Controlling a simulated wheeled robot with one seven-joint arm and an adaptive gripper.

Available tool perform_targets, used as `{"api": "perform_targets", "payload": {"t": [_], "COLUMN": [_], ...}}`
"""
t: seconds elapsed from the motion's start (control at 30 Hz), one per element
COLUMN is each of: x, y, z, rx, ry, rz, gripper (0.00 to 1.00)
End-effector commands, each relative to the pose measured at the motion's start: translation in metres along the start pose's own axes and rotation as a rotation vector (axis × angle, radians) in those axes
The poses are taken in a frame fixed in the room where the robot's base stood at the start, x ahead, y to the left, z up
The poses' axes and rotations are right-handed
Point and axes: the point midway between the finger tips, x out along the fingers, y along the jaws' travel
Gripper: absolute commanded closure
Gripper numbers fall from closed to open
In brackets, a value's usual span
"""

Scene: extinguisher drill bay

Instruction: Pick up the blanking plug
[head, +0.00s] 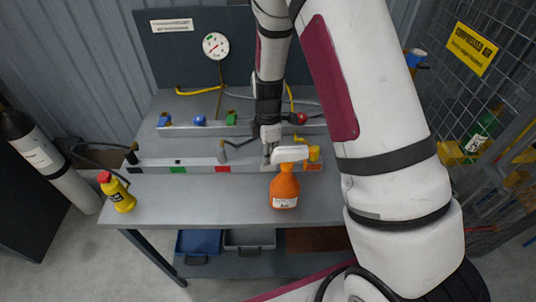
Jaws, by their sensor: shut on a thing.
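My gripper (268,153) is at the front rail of the bench, just left of and behind the white head of the orange spray bottle (285,190). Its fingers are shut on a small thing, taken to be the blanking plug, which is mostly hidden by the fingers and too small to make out. I cannot tell whether it is clear of the rail or still touching it.
The grey bench (180,200) carries a front rail (195,165) with coloured marks and upright fittings. A yellow bottle (118,192) stands at the left. Blue, green and red fittings sit on the rear rail. A round gauge (215,45) is on the back panel.

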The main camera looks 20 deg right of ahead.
Motion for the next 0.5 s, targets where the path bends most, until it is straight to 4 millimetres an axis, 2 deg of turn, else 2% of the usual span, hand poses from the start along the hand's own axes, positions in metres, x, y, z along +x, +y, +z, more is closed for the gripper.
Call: {"api": "perform_targets", "payload": {"t": [0.17, 0.5], "x": [-0.009, -0.071], "y": [0.001, 0.002], "z": [0.000, 0.000], "rx": [-0.001, 0.000], "ry": [0.001, 0.001], "rz": [0.003, 0.005], "gripper": [1.00, 1.00]}}
